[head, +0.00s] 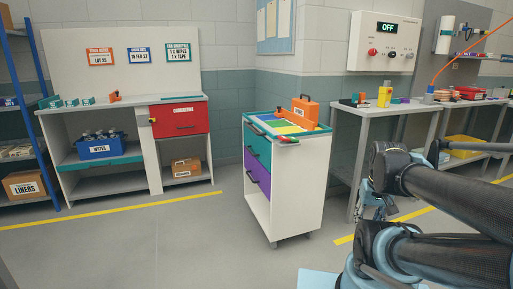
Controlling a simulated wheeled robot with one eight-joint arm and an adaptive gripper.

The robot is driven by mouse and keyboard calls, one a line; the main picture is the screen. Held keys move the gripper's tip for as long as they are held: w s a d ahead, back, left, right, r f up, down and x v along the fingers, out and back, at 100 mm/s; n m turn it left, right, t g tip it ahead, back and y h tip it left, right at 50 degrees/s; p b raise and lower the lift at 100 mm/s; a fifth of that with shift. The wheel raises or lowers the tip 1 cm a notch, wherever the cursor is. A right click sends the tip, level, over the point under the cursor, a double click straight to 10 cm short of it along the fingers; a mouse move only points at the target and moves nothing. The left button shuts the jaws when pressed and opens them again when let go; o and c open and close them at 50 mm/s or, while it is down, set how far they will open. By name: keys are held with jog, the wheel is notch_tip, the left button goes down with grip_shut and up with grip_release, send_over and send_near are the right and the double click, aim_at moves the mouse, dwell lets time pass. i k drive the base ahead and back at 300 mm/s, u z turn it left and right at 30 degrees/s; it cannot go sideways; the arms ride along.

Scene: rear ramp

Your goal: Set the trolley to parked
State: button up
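The trolley (299,190) stands upright on the floor in the middle of the head view. It is white, with a teal drawer (257,146) above a purple drawer (257,173), both looking shut, and an open space below. A red piece, perhaps a lever or handle (288,140), sits at its near top edge; I cannot tell its setting. Casters show small and dark under the trolley. My folded arm is at the right, apart from the trolley. What seems to be my gripper (384,205) is small and dark between the arm links; its fingers are not clear.
An orange case (305,111) stands on the trolley's coloured top. A bench with a red drawer (180,118) is at the left, with a blue WATER bin (100,149). A workbench (370,108) stands close at right, under a panel reading OFF (387,28). Grey floor (150,245) is clear in front.

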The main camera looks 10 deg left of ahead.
aim_at(299, 171)
jog(key=z, duration=2.05)
jog(key=k, duration=1.1)
jog(key=u, duration=2.05)
jog(key=i, duration=0.9)
